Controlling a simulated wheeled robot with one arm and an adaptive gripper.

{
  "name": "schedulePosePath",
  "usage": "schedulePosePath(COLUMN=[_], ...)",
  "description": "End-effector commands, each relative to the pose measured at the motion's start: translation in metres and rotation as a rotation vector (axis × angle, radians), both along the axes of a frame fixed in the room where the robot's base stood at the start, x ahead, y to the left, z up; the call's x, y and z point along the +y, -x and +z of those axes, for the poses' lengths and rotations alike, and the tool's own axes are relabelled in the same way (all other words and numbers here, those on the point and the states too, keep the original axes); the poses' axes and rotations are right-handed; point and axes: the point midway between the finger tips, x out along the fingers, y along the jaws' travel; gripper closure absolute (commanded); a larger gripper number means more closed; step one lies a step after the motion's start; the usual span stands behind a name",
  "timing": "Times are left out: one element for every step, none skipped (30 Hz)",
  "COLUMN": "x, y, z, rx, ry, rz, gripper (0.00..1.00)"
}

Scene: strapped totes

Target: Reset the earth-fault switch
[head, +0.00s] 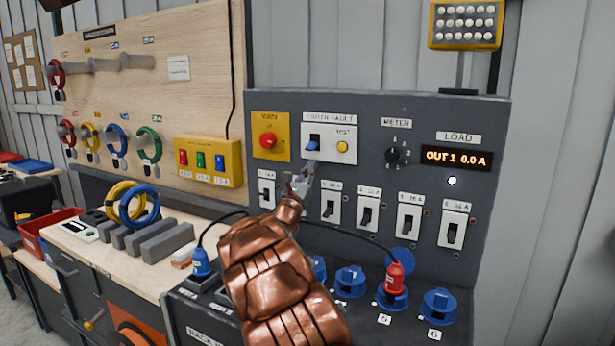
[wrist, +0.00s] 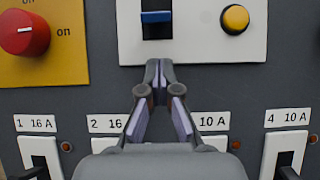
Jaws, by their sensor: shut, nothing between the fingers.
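The earth-fault switch has a blue lever (head: 313,145) in a black slot on a white plate (head: 346,152), under the label EARTH FAULT. In the head view the lever appears tilted down. The lever also shows at the top of the wrist view (wrist: 156,17), with black slot below it. A yellow test button (head: 342,147) is to its right on the same plate. My gripper (head: 309,166) is shut and empty, its tips just below the lever. In the wrist view the closed tips (wrist: 159,66) overlap the plate's lower edge; I cannot tell whether they touch it.
A red main knob (head: 268,140) on a yellow plate is left of the switch. A row of breakers (head: 368,213) lies below, partly hidden by my arm. A meter dial (head: 393,155) and a load display (head: 457,158) reading OUT1 0.0 A are to the right. Plugs and sockets (head: 438,306) stand lower.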

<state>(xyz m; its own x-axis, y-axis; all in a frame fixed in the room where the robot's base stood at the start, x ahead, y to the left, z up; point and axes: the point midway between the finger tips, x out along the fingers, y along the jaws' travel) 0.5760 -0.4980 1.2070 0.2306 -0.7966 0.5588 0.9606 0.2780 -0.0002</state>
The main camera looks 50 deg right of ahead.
Motion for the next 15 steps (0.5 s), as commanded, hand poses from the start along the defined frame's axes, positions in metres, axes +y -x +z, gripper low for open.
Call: schedulePosePath(x=[0.003,0.004,0.006,0.007,0.008,0.008,0.009,0.009,0.009,0.01,0.01,0.01,0.01,0.01,0.01], y=[0.001,0.002,0.002,0.002,0.002,0.002,0.003,0.003,0.003,0.003,0.003,0.003,0.003,0.003,0.003], z=[0.009,0.012,0.016,0.018,0.02,0.022,0.024,0.025,0.026,0.027,0.027,0.028,0.028,0.028,0.028], rx=[-0.002,-0.002,-0.002,-0.002,-0.001,-0.001,-0.002,-0.001,-0.001,-0.001,-0.001,-0.001,0.0,0.0,0.001], ry=[0.0,0.0,0.0,0.002,0.001,0.001,0.001,0.0,0.0,0.0,0.0,0.0,0.0,0.0,0.0], rz=[0.0,0.0,0.001,0.002,0.001,0.001,0.0,0.0,0.0,-0.001,-0.001,-0.001,0.0,0.0,-0.001], gripper=[1.0,1.0,1.0,1.0,1.0,1.0,1.0,1.0,1.0,1.0,1.0,1.0,1.0,1.0,1.0])
